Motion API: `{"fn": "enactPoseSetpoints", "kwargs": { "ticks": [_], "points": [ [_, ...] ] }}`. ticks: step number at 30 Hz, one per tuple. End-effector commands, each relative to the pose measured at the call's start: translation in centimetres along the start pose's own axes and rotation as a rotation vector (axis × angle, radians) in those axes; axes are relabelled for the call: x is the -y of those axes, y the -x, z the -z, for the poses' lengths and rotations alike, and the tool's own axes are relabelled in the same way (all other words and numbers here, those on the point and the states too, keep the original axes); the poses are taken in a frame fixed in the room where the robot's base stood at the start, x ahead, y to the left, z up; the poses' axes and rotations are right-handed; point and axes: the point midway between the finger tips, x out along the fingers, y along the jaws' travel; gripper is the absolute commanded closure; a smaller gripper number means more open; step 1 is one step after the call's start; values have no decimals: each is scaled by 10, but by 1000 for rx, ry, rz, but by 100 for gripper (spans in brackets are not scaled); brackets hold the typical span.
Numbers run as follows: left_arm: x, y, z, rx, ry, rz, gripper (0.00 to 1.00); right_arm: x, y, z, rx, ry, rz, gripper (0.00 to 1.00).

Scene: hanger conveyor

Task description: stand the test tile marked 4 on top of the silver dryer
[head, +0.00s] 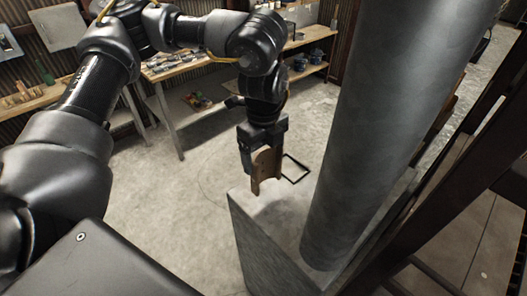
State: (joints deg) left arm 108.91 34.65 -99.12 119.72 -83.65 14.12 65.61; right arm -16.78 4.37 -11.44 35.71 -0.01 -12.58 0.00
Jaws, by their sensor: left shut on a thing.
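My left gripper (264,148) is shut on a brown tile (266,170), which hangs upright below the jaws. The tile's number cannot be read from here. The silver dryer (270,208) is a grey box-shaped body at the lower middle, with a thick grey cylinder rising from it. In the picture the tile's lower end overlaps the far left part of the dryer's top; I cannot tell whether they touch. My right gripper is not in view.
The thick upright cylinder (385,120) stands close to the right of my left gripper. Dark beams (460,170) cross the right side. A thin black square frame (295,168) shows just behind the tile. Workbenches (190,65) with tools stand at the back; the floor between is open.

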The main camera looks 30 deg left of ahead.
Motion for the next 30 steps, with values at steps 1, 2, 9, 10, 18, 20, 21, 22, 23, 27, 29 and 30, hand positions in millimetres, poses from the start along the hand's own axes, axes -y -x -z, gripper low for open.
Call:
{"fn": "enactPoseSetpoints", "kwargs": {
  "ticks": [1,2,9,10,18,20,21,22,23,27,29,30],
  "points": [
    [0,-10,0,0,0,0,63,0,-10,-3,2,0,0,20],
    [0,-14,0,0,0,0,63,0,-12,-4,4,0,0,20],
    [0,-39,0,-1,0,0,63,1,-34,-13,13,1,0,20],
    [0,-42,0,-1,0,0,63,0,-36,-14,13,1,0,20],
    [0,-57,0,0,0,1,63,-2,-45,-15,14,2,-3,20],
    [0,-58,0,0,0,1,63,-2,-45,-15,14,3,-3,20],
    [0,-58,0,0,0,1,63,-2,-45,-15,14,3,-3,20],
    [0,-58,0,0,0,1,63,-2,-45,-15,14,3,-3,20],
    [0,-58,0,0,0,1,63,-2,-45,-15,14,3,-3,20],
    [0,-57,0,0,0,1,63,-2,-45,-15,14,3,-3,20],
    [0,-57,0,0,0,1,14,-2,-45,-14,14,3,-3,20],
    [0,-57,0,0,0,1,9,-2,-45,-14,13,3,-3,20]
  ]
}}
